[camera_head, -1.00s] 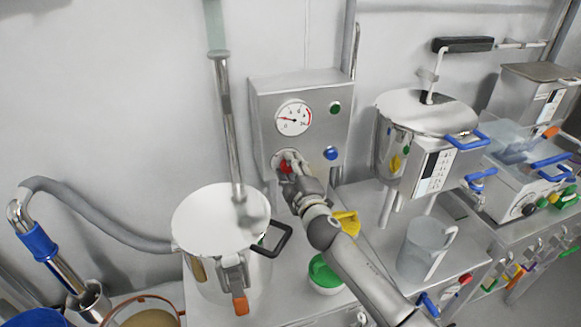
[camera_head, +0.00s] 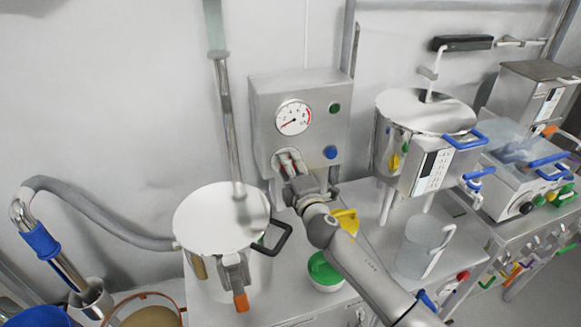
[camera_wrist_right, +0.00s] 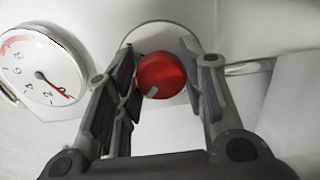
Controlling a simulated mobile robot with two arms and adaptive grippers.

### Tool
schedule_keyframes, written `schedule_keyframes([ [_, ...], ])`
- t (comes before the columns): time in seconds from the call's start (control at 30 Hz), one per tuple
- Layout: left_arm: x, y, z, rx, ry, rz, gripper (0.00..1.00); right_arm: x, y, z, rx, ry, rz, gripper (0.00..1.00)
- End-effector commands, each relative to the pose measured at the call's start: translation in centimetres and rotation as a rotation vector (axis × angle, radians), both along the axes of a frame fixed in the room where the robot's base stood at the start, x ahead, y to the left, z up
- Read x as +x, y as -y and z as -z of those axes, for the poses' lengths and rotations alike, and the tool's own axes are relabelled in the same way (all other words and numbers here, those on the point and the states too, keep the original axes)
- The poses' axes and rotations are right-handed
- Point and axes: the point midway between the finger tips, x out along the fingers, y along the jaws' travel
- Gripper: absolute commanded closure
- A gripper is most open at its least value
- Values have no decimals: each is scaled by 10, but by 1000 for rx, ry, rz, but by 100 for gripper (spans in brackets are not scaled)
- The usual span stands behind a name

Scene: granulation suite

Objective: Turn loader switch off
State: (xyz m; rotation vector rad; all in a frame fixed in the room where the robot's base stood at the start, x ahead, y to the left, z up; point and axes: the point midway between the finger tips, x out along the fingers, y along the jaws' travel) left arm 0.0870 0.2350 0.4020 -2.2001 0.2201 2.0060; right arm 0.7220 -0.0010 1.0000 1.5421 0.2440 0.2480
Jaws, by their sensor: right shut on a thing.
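A grey metal loader box (camera_head: 263,110) is mounted on the wall, with a round dial gauge (camera_head: 293,118) on its front. Below the gauge is the red switch knob (camera_wrist_right: 161,76), round with a small pale mark, on a pale round plate. My right gripper (camera_head: 290,163) is at the box front, its fingers on either side of the knob and shut on it. In the head view the fingers mostly hide the knob. My left gripper is not in view.
A green button (camera_head: 335,108) and a blue button (camera_head: 331,152) sit right of the gauge and knob. A lidded metal vessel (camera_head: 215,215) stands at left below the box. A green-lidded tub (camera_head: 324,270) and a clear jug (camera_head: 420,248) stand near my right arm.

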Motion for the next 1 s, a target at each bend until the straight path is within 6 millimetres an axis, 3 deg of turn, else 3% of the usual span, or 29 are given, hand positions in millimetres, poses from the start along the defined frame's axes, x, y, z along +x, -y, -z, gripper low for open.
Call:
schedule_keyframes([
  [0.23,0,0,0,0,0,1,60,0,0,2,-5,-2,0,86],
  [0.27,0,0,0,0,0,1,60,0,0,2,-4,-2,0,61],
  [0.43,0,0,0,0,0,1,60,0,0,2,-3,-1,0,40],
  [0.77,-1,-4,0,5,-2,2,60,-1,0,1,0,-1,0,40],
  [1.0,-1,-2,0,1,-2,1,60,-20,7,2,0,-1,0,40],
])
